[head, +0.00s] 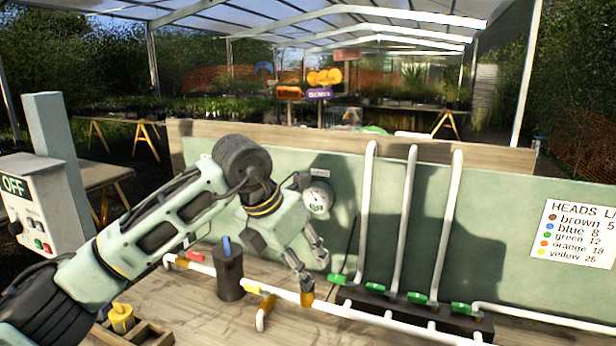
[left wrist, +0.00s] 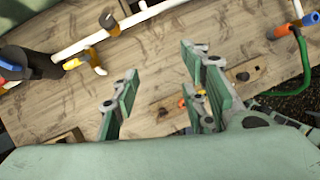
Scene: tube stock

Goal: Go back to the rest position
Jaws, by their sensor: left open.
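My left arm comes in from the left in the head view. Its gripper (head: 313,274) points down over the workbench, with its fingers apart and nothing seen between them. In the head view one fingertip overlaps the orange fitting on the white pipe; I cannot tell whether they touch. In the left wrist view the spread fingers of the left gripper (left wrist: 160,88) have bare wooden bench top between them. The right gripper does not show in the head view, and I cannot make it out in the left wrist view.
A white pipe line (head: 350,312) with coloured fittings runs along the bench. A dark cup (head: 230,276) stands left of the gripper. A wooden tray (head: 150,335) with a yellow piece lies front left. White risers (head: 406,215) stand before the green back panel (head: 490,240).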

